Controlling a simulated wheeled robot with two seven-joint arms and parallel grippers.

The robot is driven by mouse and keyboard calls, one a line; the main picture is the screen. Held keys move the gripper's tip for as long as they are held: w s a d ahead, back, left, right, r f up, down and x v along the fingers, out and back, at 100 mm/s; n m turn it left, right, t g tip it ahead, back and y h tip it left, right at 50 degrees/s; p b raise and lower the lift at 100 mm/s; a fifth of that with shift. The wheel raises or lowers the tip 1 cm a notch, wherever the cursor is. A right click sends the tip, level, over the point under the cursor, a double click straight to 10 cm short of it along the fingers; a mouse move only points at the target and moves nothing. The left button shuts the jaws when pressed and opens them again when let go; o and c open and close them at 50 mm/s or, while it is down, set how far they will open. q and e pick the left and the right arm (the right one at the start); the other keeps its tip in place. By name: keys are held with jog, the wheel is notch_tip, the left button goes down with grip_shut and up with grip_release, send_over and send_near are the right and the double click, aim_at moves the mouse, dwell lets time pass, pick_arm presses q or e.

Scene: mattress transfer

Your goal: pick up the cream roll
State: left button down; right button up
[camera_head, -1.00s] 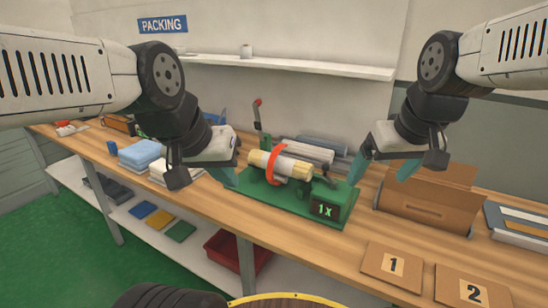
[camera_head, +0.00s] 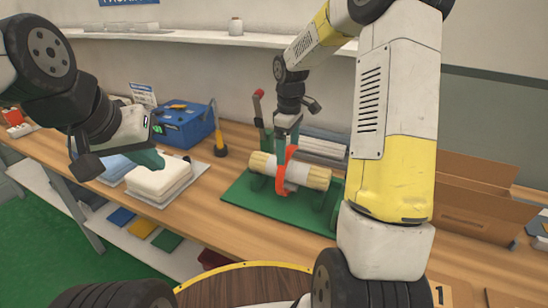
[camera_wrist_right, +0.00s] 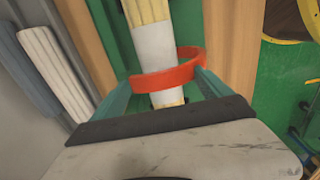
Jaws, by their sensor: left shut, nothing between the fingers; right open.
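The cream roll (camera_head: 314,177) lies across the green stand (camera_head: 240,196) on the bench, with a white wrap and an orange band (camera_head: 281,178) around its middle. My right gripper (camera_head: 286,150) points down over the roll at the band. In the right wrist view, the teal fingers of my right gripper (camera_wrist_right: 165,88) are apart, one on each side of the roll (camera_wrist_right: 153,46), beside the orange band (camera_wrist_right: 165,73). Contact cannot be told.
White folded cloths (camera_head: 158,180) and a blue box (camera_head: 184,127) stand left of the stand. A red-handled lever (camera_head: 258,108) rises behind the roll. Grey rolls (camera_head: 320,147) lie behind. A brown carton (camera_head: 470,205) is at the right, partly behind my right arm.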

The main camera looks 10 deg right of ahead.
aim_at(290, 162)
jog(key=f, duration=0.6)
jog(key=shift+s+d+f, duration=0.2)
jog(key=shift+d, duration=0.1)
jog(key=shift+c, duration=0.2)
jog(key=c, duration=1.8)
